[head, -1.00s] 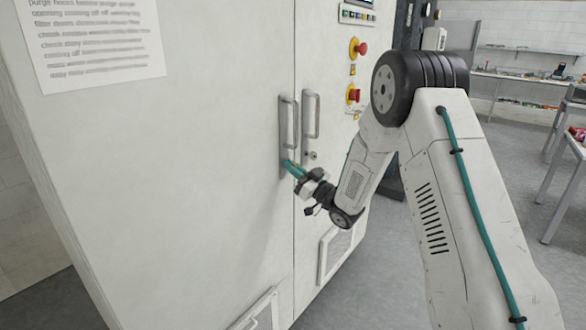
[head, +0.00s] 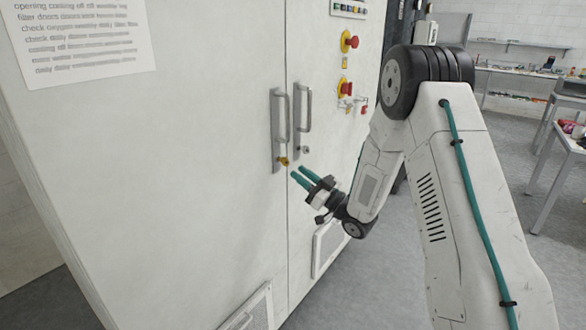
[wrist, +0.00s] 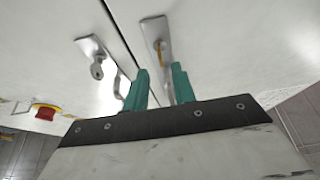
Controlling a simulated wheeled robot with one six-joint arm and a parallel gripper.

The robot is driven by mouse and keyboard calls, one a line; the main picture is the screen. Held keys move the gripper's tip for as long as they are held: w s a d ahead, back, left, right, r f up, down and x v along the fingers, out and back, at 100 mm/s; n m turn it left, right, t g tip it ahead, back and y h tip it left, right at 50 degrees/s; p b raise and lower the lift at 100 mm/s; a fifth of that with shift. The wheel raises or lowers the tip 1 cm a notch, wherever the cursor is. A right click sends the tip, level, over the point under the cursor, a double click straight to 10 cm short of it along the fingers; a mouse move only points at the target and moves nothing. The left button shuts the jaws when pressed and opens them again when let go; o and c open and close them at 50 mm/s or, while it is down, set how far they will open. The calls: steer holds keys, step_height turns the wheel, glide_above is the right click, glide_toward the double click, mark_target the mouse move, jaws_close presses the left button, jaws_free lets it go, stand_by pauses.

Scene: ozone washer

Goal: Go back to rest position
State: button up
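My gripper (head: 302,175) has two teal fingers and is in front of the white cabinet (head: 200,150), just below and right of its two door handles. The fingers are apart with nothing between them. In the wrist view my gripper (wrist: 160,85) also shows a gap between the fingers. The left handle (head: 280,125) has a brass key (head: 283,161) at its lower end. The right handle (head: 303,115) has a silver lock (head: 305,150) beneath it. In the wrist view the brass key (wrist: 160,52) sits in its plate beyond the fingertips. Both doors look shut.
Red emergency buttons (head: 350,41) are on the cabinet's right side. A paper notice (head: 80,40) is on the left face. Vent grilles (head: 328,245) are low on the doors. Tables (head: 555,145) stand at the far right. Grey floor (head: 385,280) is open beside the cabinet.

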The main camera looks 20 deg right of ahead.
steer(key=shift+s+d+f, duration=0.2)
steer(key=shift+s+d, duration=0.05)
steer(key=shift+s, duration=0.1)
step_height(320, 180, down, 10)
steer(key=w+d+m+g+h, duration=0.2)
steer(key=d+g+h, duration=0.1)
steer(key=h, duration=0.3)
steer(key=s+d+f+m+g+h, duration=0.1)
steer(key=s+d+m+g+h, duration=0.2)
steer(key=s+d+g+h, duration=0.3)
steer(key=s+a+r+g, duration=0.2)
steer(key=s+r, duration=0.5)
steer(key=s, duration=0.6)
steer(key=s+a+r+m+g, duration=0.1)
steer(key=s+a+r+g, duration=0.2)
steer(key=s+r, duration=0.4)
steer(key=s+a+r+m+g+h, duration=0.1)
steer(key=s+a+r, duration=0.3)
steer(key=s, duration=1.6)
step_height(320, 180, up, 4)
steer(key=shift+a+f+g, duration=0.25)
steer(key=shift+a+g, duration=0.1)
steer(key=shift+g, duration=0.55)
